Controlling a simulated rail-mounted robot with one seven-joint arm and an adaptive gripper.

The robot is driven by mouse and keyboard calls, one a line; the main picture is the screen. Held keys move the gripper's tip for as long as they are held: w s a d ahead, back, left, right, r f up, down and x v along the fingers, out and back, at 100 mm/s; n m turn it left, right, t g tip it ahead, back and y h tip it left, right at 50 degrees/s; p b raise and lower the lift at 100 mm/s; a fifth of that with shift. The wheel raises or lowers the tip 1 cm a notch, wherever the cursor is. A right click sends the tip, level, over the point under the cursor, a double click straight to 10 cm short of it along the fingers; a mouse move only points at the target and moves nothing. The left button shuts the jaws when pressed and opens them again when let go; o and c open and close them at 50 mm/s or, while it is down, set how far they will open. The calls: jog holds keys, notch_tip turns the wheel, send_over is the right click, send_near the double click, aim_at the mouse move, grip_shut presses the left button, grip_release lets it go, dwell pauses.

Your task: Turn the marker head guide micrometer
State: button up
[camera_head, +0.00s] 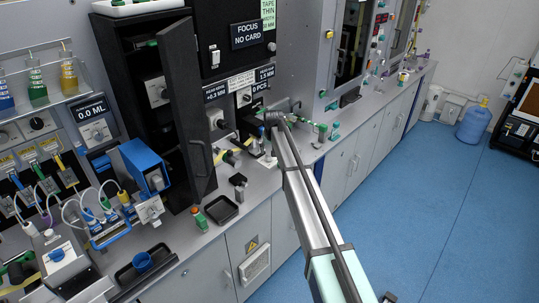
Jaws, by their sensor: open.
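Small printed signs, one reading +0.3 MM (215,92) and one reading 1.3 MM (265,74), are on the grey machine front in the centre. Below them are two pale plates with dark round knobs, a left one (218,122) and a right one (244,97). The sign wording is too small to tell which knob is the marker head guide micrometer. My arm reaches from the bottom right to the coating station beside these plates. My gripper (267,143) is at its far end, just right of and below the knobs, small and partly hidden by the arm. It is open, and I see nothing held.
A black cabinet with an open door (190,105) stands left of the knobs. A blue device (143,168), a black tray (221,209) and a small green-and-orange bottle (199,219) are on the grey counter. The blue floor (420,205) at right is mostly clear.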

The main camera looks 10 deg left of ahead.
aim_at(269, 157)
jog(key=p+x, duration=0.1)
jog(key=x, duration=0.6)
jog(key=shift+p, duration=0.35)
grip_shut()
